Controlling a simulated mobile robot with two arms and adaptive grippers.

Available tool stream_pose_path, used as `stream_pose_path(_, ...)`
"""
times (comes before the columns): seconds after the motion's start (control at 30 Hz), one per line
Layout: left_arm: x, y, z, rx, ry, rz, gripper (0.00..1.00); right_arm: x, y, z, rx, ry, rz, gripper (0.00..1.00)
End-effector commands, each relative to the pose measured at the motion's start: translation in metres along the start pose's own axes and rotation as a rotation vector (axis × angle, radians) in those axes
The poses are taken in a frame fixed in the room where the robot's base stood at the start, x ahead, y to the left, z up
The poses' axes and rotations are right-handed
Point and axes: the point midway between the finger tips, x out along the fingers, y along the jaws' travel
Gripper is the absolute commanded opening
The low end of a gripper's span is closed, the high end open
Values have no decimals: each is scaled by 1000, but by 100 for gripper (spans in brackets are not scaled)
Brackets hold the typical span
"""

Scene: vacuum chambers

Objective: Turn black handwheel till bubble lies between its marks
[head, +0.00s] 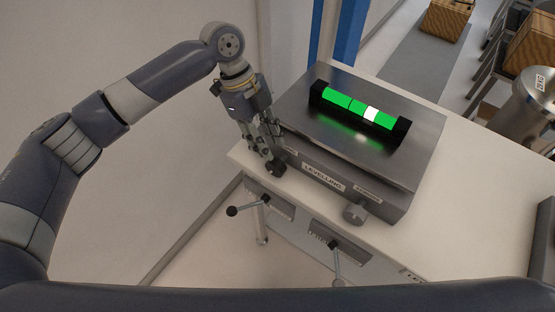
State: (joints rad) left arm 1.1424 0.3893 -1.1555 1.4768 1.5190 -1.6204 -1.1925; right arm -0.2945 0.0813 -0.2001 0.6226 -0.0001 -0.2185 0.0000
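The levelling unit (415,150) is a grey metal plate on a light bench. A green bubble vial (336,98) with black end caps lies on it. The white bubble (371,114) sits right of the vial's middle, beside the right-hand dark mark and outside the gap between the marks. The black handwheel (277,168) is at the unit's front left corner. My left gripper (267,152) points down at it from above, its fingertips at the wheel; whether they grip it is too small to tell. My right gripper is not in view.
A grey handwheel (355,213) is at the unit's front right, beside the "LEVELLING" label (322,177). Two levers with black knobs (232,211) (334,245) stick out below the bench top (450,225). A metal vessel (530,100) stands at the right.

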Motion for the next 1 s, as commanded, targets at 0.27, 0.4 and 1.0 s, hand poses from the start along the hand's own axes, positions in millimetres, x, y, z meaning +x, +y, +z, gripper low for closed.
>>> stream_pose_path(0.27, 52, 0, -1, -1, 0, 1, 28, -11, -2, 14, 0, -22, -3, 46)
stream_pose_path(0.4, 69, 0, 0, -2, 0, 0, 28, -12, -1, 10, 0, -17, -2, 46)
stream_pose_path(1.0, 78, -1, 0, -1, -1, -2, 0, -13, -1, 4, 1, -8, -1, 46)
